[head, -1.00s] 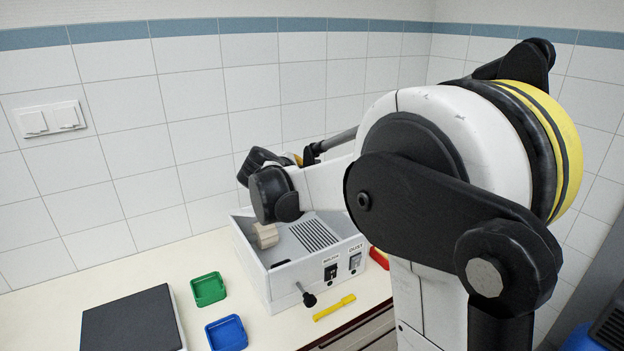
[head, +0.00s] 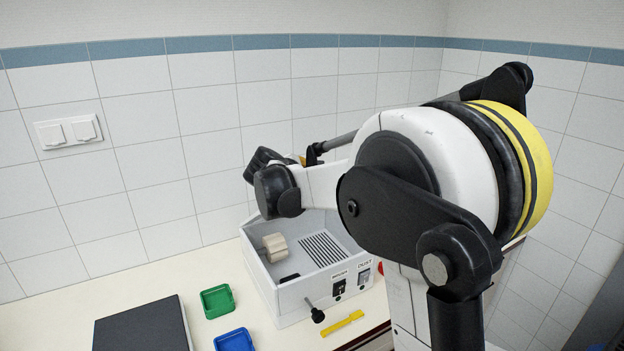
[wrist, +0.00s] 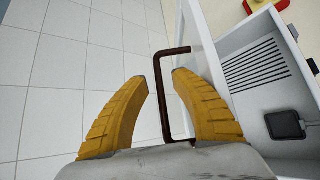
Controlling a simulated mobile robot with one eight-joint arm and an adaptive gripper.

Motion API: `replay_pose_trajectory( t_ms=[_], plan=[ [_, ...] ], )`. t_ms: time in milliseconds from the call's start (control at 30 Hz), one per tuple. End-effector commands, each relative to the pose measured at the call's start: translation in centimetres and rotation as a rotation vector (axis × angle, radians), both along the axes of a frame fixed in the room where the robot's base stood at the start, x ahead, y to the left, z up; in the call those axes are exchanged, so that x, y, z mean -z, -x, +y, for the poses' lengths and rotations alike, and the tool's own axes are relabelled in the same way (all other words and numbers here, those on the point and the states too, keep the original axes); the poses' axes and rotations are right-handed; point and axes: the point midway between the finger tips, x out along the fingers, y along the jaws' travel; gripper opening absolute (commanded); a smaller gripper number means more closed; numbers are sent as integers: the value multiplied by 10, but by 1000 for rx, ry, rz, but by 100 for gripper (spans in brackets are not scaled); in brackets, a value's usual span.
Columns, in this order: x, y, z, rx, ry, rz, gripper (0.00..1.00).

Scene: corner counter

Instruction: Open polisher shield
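The polisher (head: 288,297) is a white box on the counter, with a cream wheel (head: 274,247) and a slotted grille inside. I cannot make out the shield's panel clearly. A dark red-brown U-shaped handle (wrist: 164,105) shows in the wrist view, beside a white edge of the polisher (wrist: 203,45). My gripper (wrist: 160,80) has yellow fingers, which are apart, with the handle's long bar between them. The fingers do not look closed on it. In the head view the gripper is mostly hidden behind my arm, above the polisher's back left.
A green tray (head: 203,301) and a blue tray (head: 220,341) stand left of the polisher, with a dark flat-topped box (head: 140,325) further left. A black-knobbed lever (head: 317,315) sticks out in front, near a yellow tool (head: 343,323). The tiled wall is close behind.

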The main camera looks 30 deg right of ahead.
Motion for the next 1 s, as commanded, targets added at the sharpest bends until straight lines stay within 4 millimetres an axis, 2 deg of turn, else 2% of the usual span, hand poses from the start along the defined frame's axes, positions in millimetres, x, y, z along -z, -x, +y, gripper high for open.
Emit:
replay_pose_trajectory(
  t_ms=[233,367,800,1000],
  plan=[
    [-1,1,1,0,0,0,30],
    [-6,6,9,0,1,1,30],
    [-49,56,71,-2,1,1,30],
    [-57,65,82,0,0,0,30]
  ],
)
